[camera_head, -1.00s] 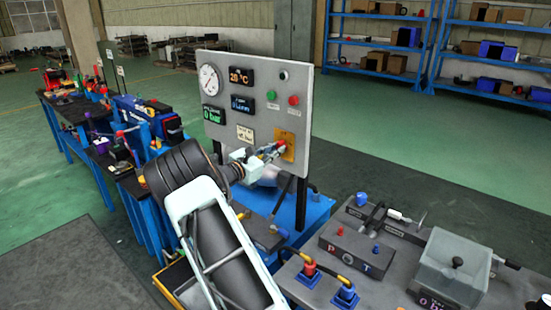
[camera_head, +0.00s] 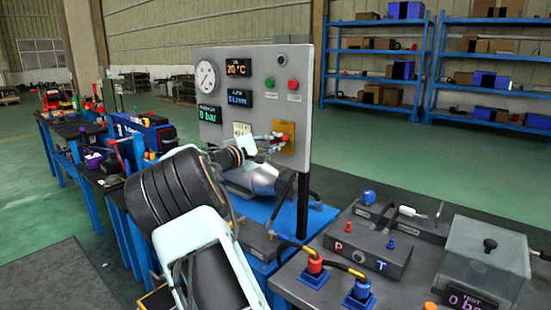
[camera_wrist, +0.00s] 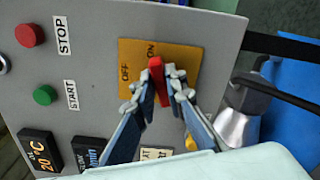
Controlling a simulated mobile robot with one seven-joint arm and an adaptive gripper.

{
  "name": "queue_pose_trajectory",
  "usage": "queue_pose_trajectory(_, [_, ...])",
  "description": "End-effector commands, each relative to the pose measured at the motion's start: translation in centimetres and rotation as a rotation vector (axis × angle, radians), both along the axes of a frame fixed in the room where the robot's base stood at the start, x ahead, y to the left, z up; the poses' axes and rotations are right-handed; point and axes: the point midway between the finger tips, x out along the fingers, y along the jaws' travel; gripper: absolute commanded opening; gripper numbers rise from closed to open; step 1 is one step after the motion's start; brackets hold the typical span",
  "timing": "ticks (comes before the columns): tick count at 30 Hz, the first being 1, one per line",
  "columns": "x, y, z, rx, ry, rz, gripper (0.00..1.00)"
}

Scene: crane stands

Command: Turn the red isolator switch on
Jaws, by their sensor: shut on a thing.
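The red isolator switch (camera_wrist: 156,68) sits on a yellow plate (camera_wrist: 190,62) marked OFF and ON. In the wrist view its handle lies just below the ON label and to the right of the OFF label. My gripper (camera_wrist: 160,84) is shut on the red handle, with one finger on each side. In the head view my gripper (camera_head: 268,141) reaches the yellow plate (camera_head: 285,129) at the panel's lower right. The fingers and the distance hide most of the switch there.
The grey panel (camera_head: 262,99) also carries a gauge (camera_head: 207,77), displays, a green START button (camera_wrist: 45,95) and a red STOP button (camera_wrist: 30,35). A metal pump or motor (camera_wrist: 239,112) stands beside the panel's edge. Benches with fittings stand left and right.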

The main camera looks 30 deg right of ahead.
Motion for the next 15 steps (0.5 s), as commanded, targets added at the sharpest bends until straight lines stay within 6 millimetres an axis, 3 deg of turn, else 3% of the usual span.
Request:
queue_pose_trajectory(1, [0.04,0.07,-0.94,0.014,-0.041,0.002,0.00])
queue_pose_trajectory(15, [-0.04,0.02,-0.66,0.111,-0.319,0.000,0.00])
